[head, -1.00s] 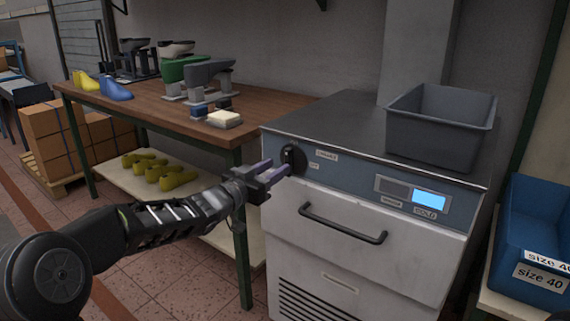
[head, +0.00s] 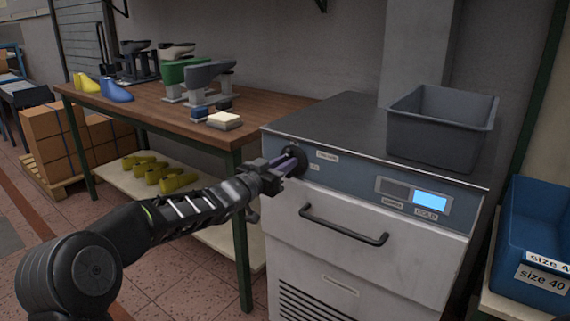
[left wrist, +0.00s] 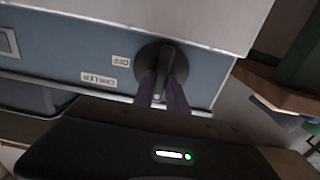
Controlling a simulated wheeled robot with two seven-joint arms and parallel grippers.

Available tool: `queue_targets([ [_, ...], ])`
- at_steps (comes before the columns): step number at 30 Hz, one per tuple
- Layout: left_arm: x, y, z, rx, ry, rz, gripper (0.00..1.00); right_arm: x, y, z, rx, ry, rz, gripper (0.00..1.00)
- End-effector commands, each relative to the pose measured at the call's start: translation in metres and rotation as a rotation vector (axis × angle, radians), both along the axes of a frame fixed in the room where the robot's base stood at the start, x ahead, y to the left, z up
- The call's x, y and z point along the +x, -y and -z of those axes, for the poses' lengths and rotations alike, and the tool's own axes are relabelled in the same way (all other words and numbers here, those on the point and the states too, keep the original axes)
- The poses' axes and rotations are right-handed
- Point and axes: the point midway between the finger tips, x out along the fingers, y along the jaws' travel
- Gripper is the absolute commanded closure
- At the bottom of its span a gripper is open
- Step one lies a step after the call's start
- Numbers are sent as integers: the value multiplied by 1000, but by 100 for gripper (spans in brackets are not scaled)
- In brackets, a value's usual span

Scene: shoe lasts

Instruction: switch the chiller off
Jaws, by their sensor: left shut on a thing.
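The chiller (head: 352,270) is a white cabinet with a blue control panel and a steel top. Its round black knob (head: 294,158) sits at the left end of the panel. The knob also shows in the left wrist view (left wrist: 166,62), beside labels reading OFF (left wrist: 121,61) and CHILLER (left wrist: 98,79). My left gripper (head: 288,165) is shut on the knob, its purple-grey fingers either side of the knob's bar. The panel display (head: 430,201) is lit light blue above a COLD label. My right gripper is out of view.
A grey bin (head: 440,125) stands on the chiller top. A drawer handle (head: 342,226) is below the panel. A wooden bench (head: 270,108) with shoe lasts and machines stands left. A blue size 40 crate (head: 535,225) stands right.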

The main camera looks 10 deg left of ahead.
Motion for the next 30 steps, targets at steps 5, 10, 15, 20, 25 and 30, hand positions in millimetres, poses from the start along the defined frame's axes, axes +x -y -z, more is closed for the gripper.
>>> queue_targets([
  [5, 0, 0, 0, 0, 0, 0, 100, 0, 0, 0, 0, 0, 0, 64],
  [10, 0, 0, 0, 0, 0, 0, 100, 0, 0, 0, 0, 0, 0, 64],
  [15, 0, 0, 0, 1, 0, 0, 100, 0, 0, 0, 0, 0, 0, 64],
  [20, 0, 0, 0, 12, 5, 0, 100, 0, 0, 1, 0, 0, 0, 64],
  [25, 0, 1, 0, 53, 21, 0, 100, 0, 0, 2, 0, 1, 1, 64],
  [30, 0, 1, 1, 134, 53, 0, 100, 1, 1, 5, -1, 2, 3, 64],
])
